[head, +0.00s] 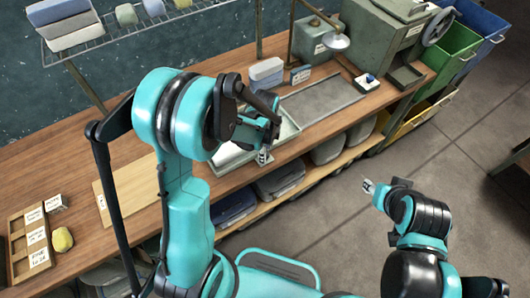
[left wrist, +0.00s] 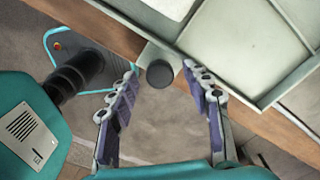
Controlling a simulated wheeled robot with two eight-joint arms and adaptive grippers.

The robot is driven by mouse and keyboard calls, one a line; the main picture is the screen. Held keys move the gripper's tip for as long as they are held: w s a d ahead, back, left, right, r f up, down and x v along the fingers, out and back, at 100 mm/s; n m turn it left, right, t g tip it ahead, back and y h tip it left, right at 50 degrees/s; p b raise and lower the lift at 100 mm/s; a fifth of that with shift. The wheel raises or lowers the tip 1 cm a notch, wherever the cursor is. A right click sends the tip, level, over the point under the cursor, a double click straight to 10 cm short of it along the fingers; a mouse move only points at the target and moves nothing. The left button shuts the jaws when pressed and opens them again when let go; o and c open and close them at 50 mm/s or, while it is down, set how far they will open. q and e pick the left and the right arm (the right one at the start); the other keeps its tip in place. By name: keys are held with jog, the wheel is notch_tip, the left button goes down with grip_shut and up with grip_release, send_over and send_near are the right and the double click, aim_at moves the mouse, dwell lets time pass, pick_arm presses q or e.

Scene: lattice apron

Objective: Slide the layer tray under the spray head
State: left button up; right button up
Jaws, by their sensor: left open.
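The layer tray (head: 287,138), pale with a raised rim, lies at the front of the wooden bench, partly hidden by my left arm. In the left wrist view the tray (left wrist: 235,42) has a tab with a dark round knob (left wrist: 160,74) at its near edge. My left gripper (head: 263,150) is at this edge; its open fingers (left wrist: 163,82) point towards the knob, one to each side, with gaps visible. The spray head (head: 336,41), a pale disc on a bent pole, hangs over the back of the bench, right of the tray. My right gripper (head: 368,187) is over the floor, away from the bench.
A grey flat plate (head: 322,104) lies right of the tray, below the spray head. A green machine (head: 375,35) stands at the bench's right end. A wooden card holder (head: 38,256) is at far left. Bins hold the right side.

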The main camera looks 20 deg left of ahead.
pick_arm(q)
jog(key=shift+f, duration=0.2)
grip_shut()
jog(key=shift+w+d, duration=0.1)
